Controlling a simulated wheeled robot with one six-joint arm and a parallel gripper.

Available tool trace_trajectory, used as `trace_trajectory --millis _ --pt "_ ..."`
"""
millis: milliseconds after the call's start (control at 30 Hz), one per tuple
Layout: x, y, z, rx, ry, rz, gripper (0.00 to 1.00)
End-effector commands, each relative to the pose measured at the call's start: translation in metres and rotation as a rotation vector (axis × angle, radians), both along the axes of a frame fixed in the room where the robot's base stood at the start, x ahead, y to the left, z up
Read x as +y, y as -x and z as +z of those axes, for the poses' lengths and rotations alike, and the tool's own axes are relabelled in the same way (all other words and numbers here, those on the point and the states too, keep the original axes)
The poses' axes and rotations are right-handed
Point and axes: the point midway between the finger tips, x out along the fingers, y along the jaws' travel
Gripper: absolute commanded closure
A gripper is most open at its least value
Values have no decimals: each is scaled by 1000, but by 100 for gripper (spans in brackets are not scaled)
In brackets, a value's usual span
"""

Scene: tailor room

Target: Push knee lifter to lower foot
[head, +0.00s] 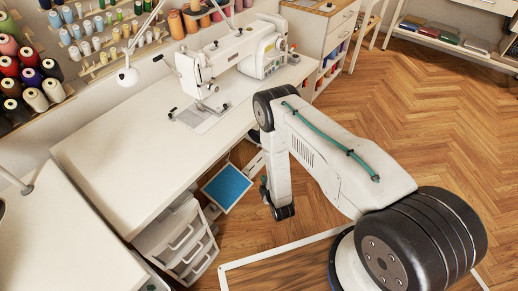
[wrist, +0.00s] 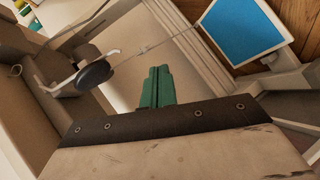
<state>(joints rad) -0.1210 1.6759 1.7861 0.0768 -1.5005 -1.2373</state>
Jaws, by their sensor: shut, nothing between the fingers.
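The knee lifter's dark oval pad (wrist: 95,74) sits on a thin bent metal rod in the wrist view, under the sewing table. My gripper (wrist: 158,72) shows its green fingers closed together and empty. The pad is left of the fingertips in the picture, with a visible gap between them. The white sewing machine (head: 233,55) stands on the table in the head view. Its presser foot area (head: 204,103) is too small to tell whether the foot is raised or lowered. I cannot make out the knee lifter or my fingertips in the head view.
The white sewing table (head: 120,135) is above my gripper. A blue-topped foot pedal (head: 228,187) is below it and also shows in the wrist view (wrist: 240,30). White drawers (head: 178,240) stand at the left under the table. The wooden floor (head: 430,120) at right is open.

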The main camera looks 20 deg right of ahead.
Motion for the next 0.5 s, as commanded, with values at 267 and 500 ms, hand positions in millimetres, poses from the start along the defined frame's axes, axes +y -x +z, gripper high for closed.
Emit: trace_trajectory --millis 267,500 --pt "2 -20 56 -322 181 48 100" --pt "2 -20 60 -340 202 53 100"
